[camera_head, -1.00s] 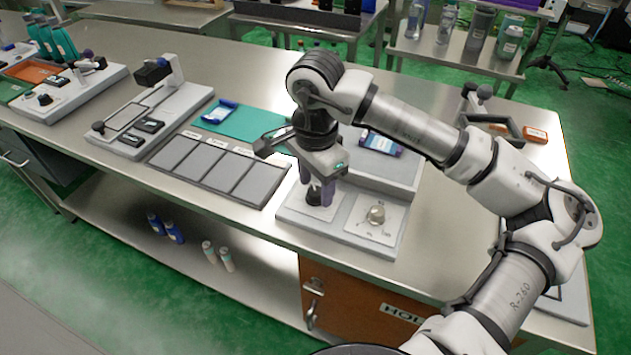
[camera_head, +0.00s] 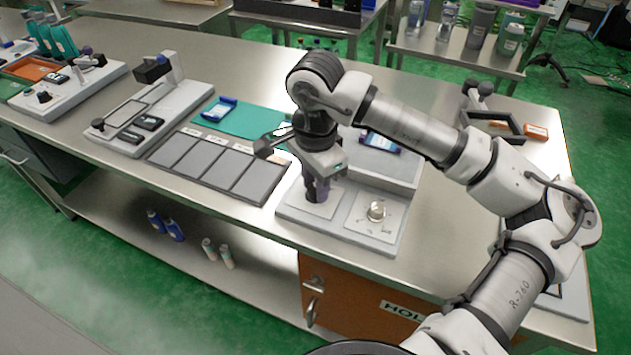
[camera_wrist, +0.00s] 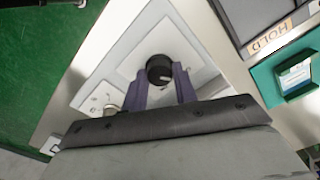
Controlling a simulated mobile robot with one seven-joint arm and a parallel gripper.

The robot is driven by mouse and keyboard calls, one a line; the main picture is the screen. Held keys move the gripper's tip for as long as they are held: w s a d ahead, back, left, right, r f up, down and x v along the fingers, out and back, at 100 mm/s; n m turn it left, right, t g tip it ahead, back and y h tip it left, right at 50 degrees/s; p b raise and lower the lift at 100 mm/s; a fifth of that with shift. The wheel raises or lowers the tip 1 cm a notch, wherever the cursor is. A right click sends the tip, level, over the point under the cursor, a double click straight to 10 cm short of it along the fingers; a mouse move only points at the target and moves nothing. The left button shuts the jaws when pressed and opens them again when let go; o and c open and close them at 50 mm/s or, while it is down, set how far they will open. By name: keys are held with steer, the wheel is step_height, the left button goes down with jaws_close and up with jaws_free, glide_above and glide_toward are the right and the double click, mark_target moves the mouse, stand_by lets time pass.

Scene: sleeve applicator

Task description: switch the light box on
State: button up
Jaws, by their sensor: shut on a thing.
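The light box looks to be the pale grey unit (camera_head: 342,234) at the front edge of the bench, with a raised rear block. My gripper (camera_head: 317,192) points down over its left front plate. In the wrist view, a round black knob (camera_wrist: 160,66) with a pale mark sits between the purple fingers of my gripper (camera_wrist: 161,80), which are shut on it. In the head view the fingers hide most of the knob. A second, silvery knob (camera_head: 377,211) sits on the white plate to the right, apart from my gripper.
A blue-and-white item (camera_head: 380,143) lies on the rear block. Left of the unit are a row of grey panels (camera_head: 205,167) and a green mat (camera_head: 240,122) with a blue-framed item (camera_head: 219,108). A dark open frame (camera_head: 492,124) stands at the back right.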

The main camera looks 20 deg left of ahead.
steer(key=shift+f, duration=0.1)
steer(key=m+b, duration=0.2)
steer(key=b, duration=0.1)
steer(key=shift+f, duration=0.15)
steer(key=m+b, duration=0.3)
steer(key=shift+m+b, duration=0.3)
steer(key=shift+m, duration=0.1)
steer(key=m+b, duration=0.3)
steer(key=m, duration=0.1)
steer(key=shift+r+m+b, duration=0.15)
steer(key=shift+m+b, duration=0.25)
steer(key=shift+m, duration=0.55)
steer(key=shift+r+m+b, duration=0.1)
steer(key=shift+m+b, duration=0.3)
steer(key=shift+m, duration=0.55)
steer(key=o, duration=1)
steer(key=shift+c, duration=0.2)
steer(key=shift+r, duration=0.1)
